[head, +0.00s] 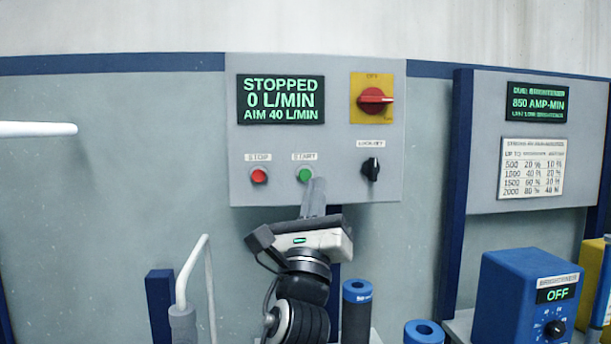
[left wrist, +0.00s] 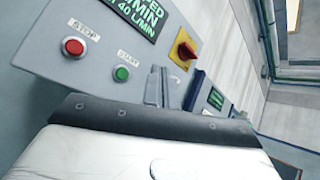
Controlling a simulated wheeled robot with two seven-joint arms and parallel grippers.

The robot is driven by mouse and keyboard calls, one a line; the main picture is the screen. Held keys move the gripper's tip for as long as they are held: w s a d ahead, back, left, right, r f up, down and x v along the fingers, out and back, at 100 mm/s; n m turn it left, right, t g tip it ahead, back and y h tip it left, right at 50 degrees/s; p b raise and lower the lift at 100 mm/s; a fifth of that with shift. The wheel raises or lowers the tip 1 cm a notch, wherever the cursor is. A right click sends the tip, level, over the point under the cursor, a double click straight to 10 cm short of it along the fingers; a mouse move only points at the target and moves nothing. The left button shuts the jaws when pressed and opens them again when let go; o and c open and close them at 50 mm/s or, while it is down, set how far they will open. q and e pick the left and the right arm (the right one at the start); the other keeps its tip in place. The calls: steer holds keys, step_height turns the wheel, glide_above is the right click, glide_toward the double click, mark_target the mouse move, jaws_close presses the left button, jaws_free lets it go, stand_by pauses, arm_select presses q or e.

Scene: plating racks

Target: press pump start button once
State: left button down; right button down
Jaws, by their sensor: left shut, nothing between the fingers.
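The green start button (head: 304,175) sits on a grey control panel (head: 330,150) under a START label. It also shows in the left wrist view (left wrist: 122,73). The red stop button (head: 259,175) is to its left, and also shows in the left wrist view (left wrist: 74,47). The panel display (head: 281,99) reads STOPPED, 0 L/MIN, AIM 40 L/MIN. My left gripper (head: 316,184) is shut and empty, its tips just below and right of the start button. In the left wrist view the fingers appear right of the button; contact is not clear. My right gripper is not in view.
A red rotary switch (head: 374,100) on a yellow plate and a black key switch (head: 371,168) are right of the buttons. A second panel (head: 485,130) and a blue brightener box (head: 510,300) stand at the right. Blue cylinders (head: 356,310) stand below.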

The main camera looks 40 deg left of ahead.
mark_target(308, 169)
arm_select(q)
steer(key=w+a+b, duration=0.1)
steer(key=w+a, duration=0.4)
steer(key=a, duration=0.2)
steer(key=shift+w, duration=0.3)
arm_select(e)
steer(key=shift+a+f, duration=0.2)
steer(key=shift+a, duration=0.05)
arm_select(q)
steer(key=shift+d, duration=0.1)
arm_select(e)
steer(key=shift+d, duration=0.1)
arm_select(q)
steer(key=shift+w, duration=0.1)
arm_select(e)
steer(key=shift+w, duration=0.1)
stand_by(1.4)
arm_select(q)
steer(key=shift+w+a+b, duration=0.15)
steer(key=shift+a+b, duration=0.15)
steer(key=shift+a, duration=0.05)
